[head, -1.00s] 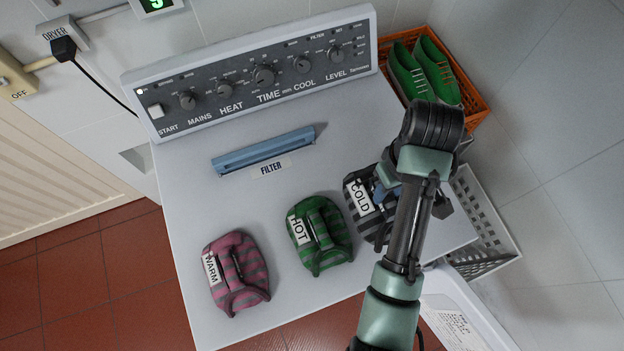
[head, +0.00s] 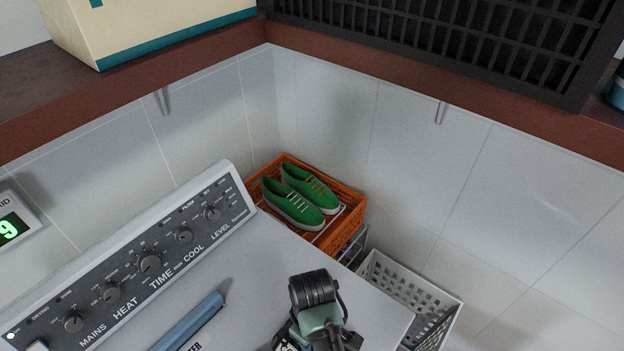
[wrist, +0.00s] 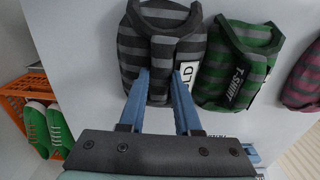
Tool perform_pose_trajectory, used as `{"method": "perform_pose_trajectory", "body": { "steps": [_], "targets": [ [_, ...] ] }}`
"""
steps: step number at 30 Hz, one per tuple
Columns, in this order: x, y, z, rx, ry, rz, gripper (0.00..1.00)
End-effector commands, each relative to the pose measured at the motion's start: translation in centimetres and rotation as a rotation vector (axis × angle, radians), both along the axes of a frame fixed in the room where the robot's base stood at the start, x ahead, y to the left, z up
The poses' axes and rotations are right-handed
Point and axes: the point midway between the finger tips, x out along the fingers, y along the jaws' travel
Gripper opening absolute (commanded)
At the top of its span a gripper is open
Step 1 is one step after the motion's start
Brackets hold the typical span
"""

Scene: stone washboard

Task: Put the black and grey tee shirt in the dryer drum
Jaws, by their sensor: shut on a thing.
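The black and grey striped tee shirt (wrist: 135,50) lies folded on the dryer's white top, with a label ending in "LD" partly covered. My gripper (wrist: 162,76) has its two blue fingers on a fold of this shirt and is shut on it. In the head view only the back of my gripper's wrist shows at the bottom; its fingers are hidden. The dryer (head: 262,270) shows its top and control panel. Its drum is not in view.
A green striped shirt (wrist: 240,65) lies right beside the black one, and a pink one (wrist: 303,80) lies beyond. An orange crate (head: 345,228) with green shoes (head: 292,203) and a pale grey basket (head: 408,300) stand beyond the dryer's edge. A brown shelf (head: 350,68) runs overhead.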

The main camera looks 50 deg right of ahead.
Motion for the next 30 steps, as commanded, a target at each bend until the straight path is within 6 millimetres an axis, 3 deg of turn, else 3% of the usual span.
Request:
{"method": "perform_pose_trajectory", "body": {
  "steps": [13,14,18,30],
  "targets": [
    [0.04,-0.03,-0.93,-0.001,-0.002,0.000,0.00],
    [0.02,0.01,-0.99,0.000,-0.001,0.000,0.34],
    [0.01,0.00,-0.91,0.000,-0.001,0.000,0.59],
    [0.02,-0.06,-0.36,-0.001,-0.002,-0.001,0.62]
  ]
}}
